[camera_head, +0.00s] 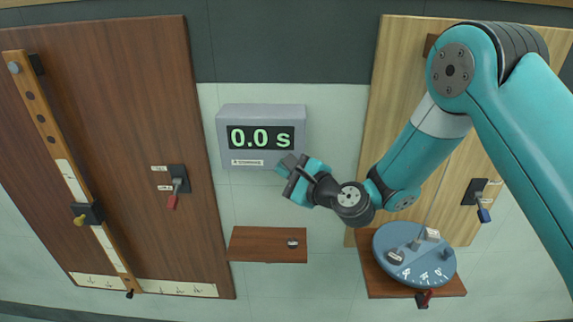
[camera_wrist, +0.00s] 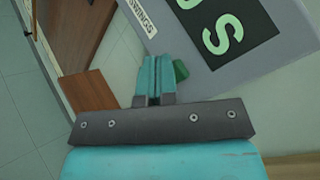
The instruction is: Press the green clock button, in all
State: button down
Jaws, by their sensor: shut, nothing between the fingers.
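The clock is a grey box (camera_head: 262,112) with a lit display reading "0.0 s", and it also fills the upper right of the wrist view (camera_wrist: 215,78). A small green button (camera_wrist: 181,70) shows in the wrist view at the clock's edge, just right of my fingertips and partly behind them. My gripper (camera_head: 291,168) is at the clock's lower right corner in the head view, where I cannot make out the button. My gripper (camera_wrist: 153,68) is shut and empty. I cannot tell whether the fingers touch the button.
A dark wooden bench (camera_head: 110,140) with a slotted rail stands left. A pale wooden bench (camera_head: 400,60) stands right, partly behind my arm. A small brown board (camera_head: 255,245) lies below the clock. A blue-grey dial (camera_head: 432,270) sits at lower right. Pale tiled floor lies between.

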jog(key=shift+w, duration=0.4)
jog(key=shift+s, duration=0.1)
dwell(0.5)
jog(key=shift+s+b, duration=0.35)
jog(key=shift+s, duration=0.5)
jog(key=s+b, duration=0.3)
jog(key=s, duration=0.2)
jog(key=shift+a, duration=0.1)
jog(key=shift+r, duration=0.1)
dwell(0.4)
